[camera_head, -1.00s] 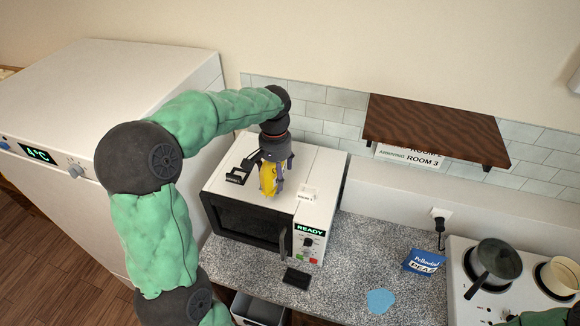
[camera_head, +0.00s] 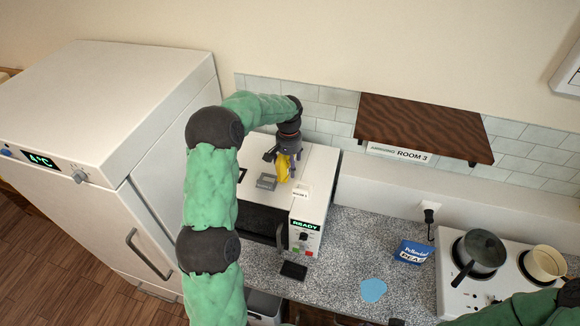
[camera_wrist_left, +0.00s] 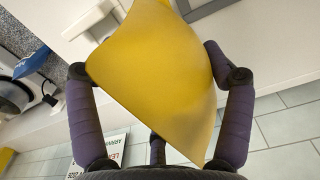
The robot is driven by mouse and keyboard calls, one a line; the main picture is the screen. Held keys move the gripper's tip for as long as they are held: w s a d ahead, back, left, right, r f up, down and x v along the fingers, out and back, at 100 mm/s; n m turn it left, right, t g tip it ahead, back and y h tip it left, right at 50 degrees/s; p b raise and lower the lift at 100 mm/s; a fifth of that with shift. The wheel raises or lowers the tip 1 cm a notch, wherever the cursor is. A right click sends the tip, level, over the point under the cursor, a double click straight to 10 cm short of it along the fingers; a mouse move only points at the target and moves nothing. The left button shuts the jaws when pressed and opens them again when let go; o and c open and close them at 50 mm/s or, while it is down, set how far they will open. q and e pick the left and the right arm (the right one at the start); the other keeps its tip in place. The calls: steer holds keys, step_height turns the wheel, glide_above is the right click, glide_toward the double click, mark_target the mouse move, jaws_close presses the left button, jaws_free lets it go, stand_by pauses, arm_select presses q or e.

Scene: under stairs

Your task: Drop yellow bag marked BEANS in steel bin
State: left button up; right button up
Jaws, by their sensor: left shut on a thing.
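My left gripper (camera_head: 287,160) is shut on the yellow bag (camera_head: 283,168) and holds it over the top of the white microwave. A grey bin (camera_head: 263,303), likely the steel bin, shows partly at the bottom edge, below the counter front and partly hidden by my left arm. My right arm shows at the bottom right, but its gripper cannot be made out.
The microwave (camera_head: 318,190) stands on the speckled counter (camera_head: 340,255) beside a tall white fridge (camera_head: 120,100). A brown shelf (camera_head: 420,125) juts out at the right. A blue packet (camera_head: 412,252), a light blue patch (camera_head: 373,290) and a hob with a pan (camera_head: 480,250) are further right.

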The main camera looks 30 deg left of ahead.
arm_select(q)
steer(key=shift+w+f, duration=0.2)
steer(key=shift+f, duration=0.15)
steer(key=f+p, duration=0.2)
steer(key=shift+w+a+f, duration=0.1)
steer(key=shift+w+f, duration=0.1)
steer(key=shift+f, duration=0.4)
steer(key=shift+f, duration=0.2)
steer(key=o, duration=1.5)
steer(key=shift+c, duration=0.2)
steer(key=shift+o, duration=0.3)
steer(key=shift+s, duration=0.1)
